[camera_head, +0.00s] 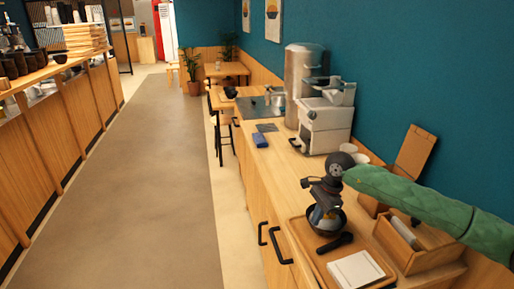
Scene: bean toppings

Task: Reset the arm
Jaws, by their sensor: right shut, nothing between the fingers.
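My right arm, in a green sleeve, reaches in from the right over the wooden counter. My right gripper (322,212) points down and is shut with nothing in it. It is over or just in front of a dark round bowl (340,228), and it hides part of that bowl. I cannot tell whether the fingertips touch the bowl or its contents. My left gripper is not in view.
The bowl is on a wooden tray (301,231) with a black handle-like object (334,243) and a white square item (356,270). A wooden box (408,240) stands to the right. A coffee machine (325,125) is farther back. The floor at left (140,190) is clear.

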